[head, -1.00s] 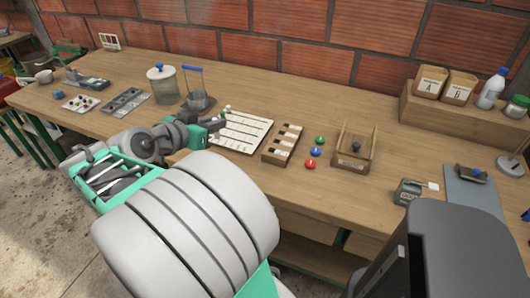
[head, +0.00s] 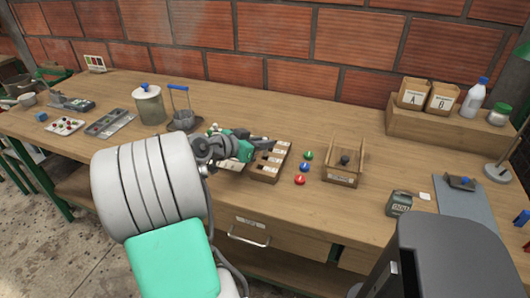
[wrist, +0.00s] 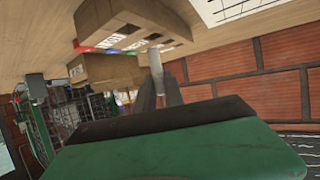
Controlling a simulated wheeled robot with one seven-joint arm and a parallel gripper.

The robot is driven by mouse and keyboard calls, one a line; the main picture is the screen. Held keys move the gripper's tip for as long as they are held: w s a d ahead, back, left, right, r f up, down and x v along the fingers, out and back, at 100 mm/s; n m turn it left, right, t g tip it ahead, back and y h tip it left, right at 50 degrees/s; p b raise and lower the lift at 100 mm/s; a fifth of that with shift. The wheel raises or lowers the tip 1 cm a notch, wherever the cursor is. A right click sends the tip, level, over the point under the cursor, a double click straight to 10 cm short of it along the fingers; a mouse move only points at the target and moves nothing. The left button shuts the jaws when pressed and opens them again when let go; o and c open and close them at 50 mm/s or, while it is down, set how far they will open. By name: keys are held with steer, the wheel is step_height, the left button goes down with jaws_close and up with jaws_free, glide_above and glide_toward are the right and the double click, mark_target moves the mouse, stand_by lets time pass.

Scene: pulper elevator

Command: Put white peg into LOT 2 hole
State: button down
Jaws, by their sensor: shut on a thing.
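My gripper (head: 268,144) is over the far left part of the wooden slotted block (head: 266,178). In the wrist view, my gripper (wrist: 160,92) is shut on a pale grey-white peg (wrist: 155,60), whose end points towards the block (wrist: 150,15). The peg looks close to the block's edge; I cannot tell whether it touches. The block has dark openings and white labels, but I cannot read which one is LOT 2. In the head view the peg is too small to make out at the fingertips.
A wooden stand (head: 342,178) is further right. A wire-handled pot (head: 183,120) and a lidded jar (head: 149,104) stand to the left. The table front is clear.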

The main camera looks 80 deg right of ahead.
mark_target(264, 154)
steer(key=f, duration=0.4)
steer(key=shift+d+f, duration=0.2)
steer(key=shift+d, duration=0.1)
steer(key=c, duration=1.7)
jaws_free()
steer(key=shift+o, duration=1.3)
steer(key=shift+d, duration=0.1)
steer(key=shift+r, duration=0.1)
steer(key=shift+r, duration=0.1)
